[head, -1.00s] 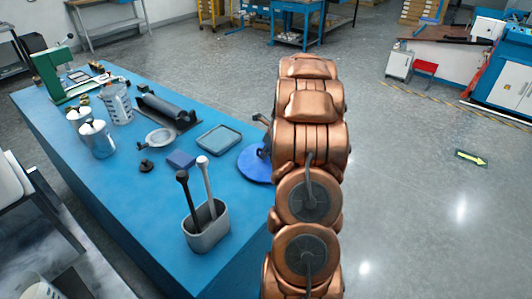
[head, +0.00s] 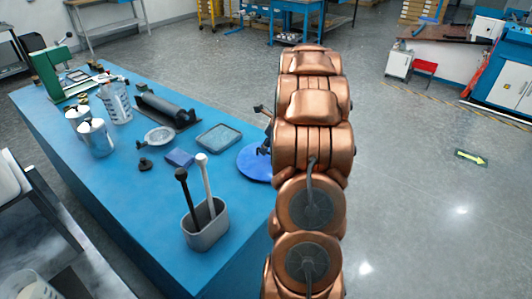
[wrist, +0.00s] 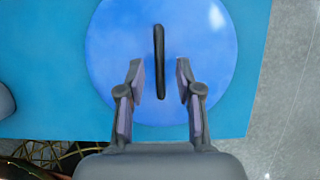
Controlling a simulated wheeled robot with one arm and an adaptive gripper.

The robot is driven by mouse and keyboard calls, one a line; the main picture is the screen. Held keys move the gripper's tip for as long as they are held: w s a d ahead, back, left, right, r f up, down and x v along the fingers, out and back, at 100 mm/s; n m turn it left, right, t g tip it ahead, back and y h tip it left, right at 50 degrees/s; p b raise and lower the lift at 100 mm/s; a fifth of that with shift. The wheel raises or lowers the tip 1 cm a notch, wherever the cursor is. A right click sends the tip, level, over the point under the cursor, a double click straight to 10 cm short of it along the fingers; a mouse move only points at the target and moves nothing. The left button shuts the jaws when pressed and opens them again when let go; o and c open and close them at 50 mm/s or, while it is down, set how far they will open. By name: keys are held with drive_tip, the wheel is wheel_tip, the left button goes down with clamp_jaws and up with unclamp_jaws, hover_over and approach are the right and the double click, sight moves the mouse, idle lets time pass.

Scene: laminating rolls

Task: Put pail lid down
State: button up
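The pail lid is a blue disc with a dark bar handle. In the head view the lid (head: 252,166) lies flat near the right edge of the blue table, partly hidden by my arm. In the wrist view the lid (wrist: 217,42) fills the upper middle, and its handle (wrist: 159,38) runs up and down the picture. My gripper (wrist: 159,66) is open, with a finger on each side of the handle and a gap on both sides. It holds nothing. In the head view my gripper (head: 264,140) is mostly hidden behind my arm.
On the blue table (head: 150,225), a grey tray (head: 219,138), a blue block (head: 180,158) and a grey holder with two upright tools (head: 206,228) stand left of the lid. Metal cans (head: 96,139) stand farther left. Open floor (head: 430,210) lies to the right.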

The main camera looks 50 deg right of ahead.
drive_tip(key=b+v, duration=0.2)
drive_tip(key=v, duration=0.7)
idle(0.4)
